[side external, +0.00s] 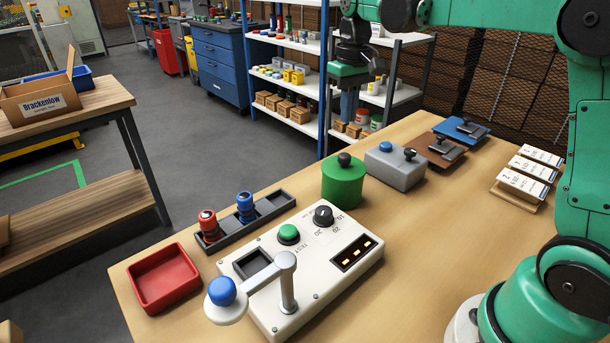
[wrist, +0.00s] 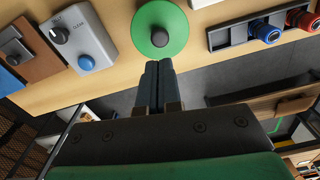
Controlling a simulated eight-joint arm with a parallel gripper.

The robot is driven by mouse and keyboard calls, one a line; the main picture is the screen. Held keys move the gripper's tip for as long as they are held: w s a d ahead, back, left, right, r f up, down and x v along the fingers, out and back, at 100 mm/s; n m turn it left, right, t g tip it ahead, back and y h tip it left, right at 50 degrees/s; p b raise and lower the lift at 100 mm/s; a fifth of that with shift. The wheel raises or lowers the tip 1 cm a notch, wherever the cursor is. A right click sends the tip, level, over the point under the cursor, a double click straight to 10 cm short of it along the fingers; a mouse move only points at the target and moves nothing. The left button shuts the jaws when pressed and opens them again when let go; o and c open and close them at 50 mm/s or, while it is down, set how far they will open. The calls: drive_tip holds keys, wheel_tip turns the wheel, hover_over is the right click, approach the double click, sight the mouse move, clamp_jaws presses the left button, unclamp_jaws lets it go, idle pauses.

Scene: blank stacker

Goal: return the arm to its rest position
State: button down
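My gripper (side external: 348,115) hangs fingers-down in the side external view, beyond the far edge of the wooden table (side external: 440,260) as seen there. In the wrist view my gripper (wrist: 158,66) has its two dark fingers side by side with only a thin line between them. It is shut and nothing shows between the fingers. The green round block with a dark knob (side external: 343,182) stands apart from the fingertips on the table. It also shows just past the fingertips in the wrist view (wrist: 160,18).
A white test panel (side external: 262,315) with a blue-knobbed lever stands in front. A red tray (side external: 164,278) and a dark rack (side external: 272,210) holding red and blue pieces are at left. A grey box (side external: 395,168) and card holder (side external: 519,197) stand right. Shelving (side external: 300,90) is behind.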

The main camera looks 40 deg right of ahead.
drive_tip(key=s+a+f+n+t, duration=0.1)
drive_tip(key=s+a+f+t, duration=0.3)
drive_tip(key=s+a+t, duration=0.3)
drive_tip(key=s+a, duration=0.1)
drive_tip(key=s, duration=0.2)
drive_tip(key=shift+s+a+n, duration=0.25)
drive_tip(key=shift+s+n, duration=0.15)
